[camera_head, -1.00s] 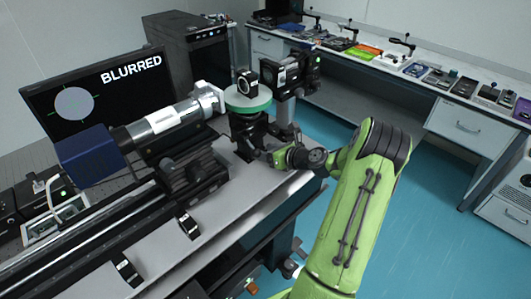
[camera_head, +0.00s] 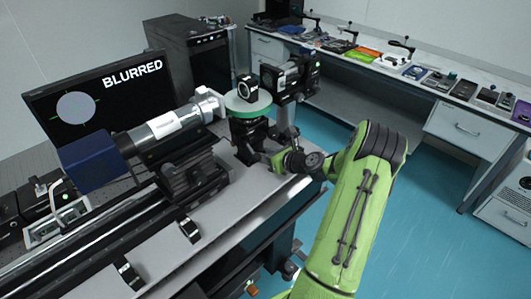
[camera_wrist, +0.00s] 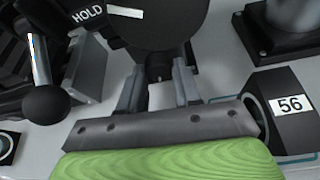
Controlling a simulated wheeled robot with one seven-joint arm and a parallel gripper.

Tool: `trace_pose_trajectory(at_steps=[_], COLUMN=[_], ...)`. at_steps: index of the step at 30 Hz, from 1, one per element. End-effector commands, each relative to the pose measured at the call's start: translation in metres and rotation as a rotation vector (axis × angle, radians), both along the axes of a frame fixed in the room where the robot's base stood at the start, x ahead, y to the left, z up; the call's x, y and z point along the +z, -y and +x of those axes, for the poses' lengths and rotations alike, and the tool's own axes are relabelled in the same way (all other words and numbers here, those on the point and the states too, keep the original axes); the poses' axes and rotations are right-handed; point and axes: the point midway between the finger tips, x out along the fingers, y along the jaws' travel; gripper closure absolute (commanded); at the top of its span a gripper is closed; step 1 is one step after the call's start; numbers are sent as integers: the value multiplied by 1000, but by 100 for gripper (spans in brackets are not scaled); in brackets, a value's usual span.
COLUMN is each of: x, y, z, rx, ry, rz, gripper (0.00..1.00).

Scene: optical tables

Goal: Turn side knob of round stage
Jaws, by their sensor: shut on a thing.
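The round stage (camera_head: 247,130) is black with a green-rimmed disc (camera_head: 246,104) on top, and stands at the table's far end in the head view. In the wrist view, its dark round underside (camera_wrist: 160,25) fills the top middle. My gripper (camera_head: 266,156) is low at the stage's right front side in the head view. In the wrist view, my gripper (camera_wrist: 158,82) has its two grey fingers close on either side of the small dark side knob (camera_wrist: 158,70) and shut on it. The knob is mostly hidden by the fingers and the stage.
A lens tube (camera_head: 165,122) with a blue end lies left of the stage. A black mount (camera_head: 290,78) stands behind it. The monitor (camera_head: 95,100) reads "BLURRED". In the wrist view, a block labelled "56" (camera_wrist: 287,130) is close right of my gripper, and a black ball-ended lever (camera_wrist: 45,103) is left.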

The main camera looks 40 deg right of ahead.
Motion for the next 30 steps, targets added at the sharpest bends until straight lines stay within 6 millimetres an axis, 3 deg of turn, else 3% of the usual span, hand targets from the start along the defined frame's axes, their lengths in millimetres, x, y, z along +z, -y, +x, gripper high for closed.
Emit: trace_pose_trajectory(at_steps=[4,5,9,20,30], x=[0,0,0,3,38], y=[0,0,0,2,9], z=[0,0,0,-8,-91], rx=[0,0,0,-3,-8], ry=[2,2,2,1,0], rz=[-1,-1,0,-1,-1], gripper=[97,64,42,41,41])
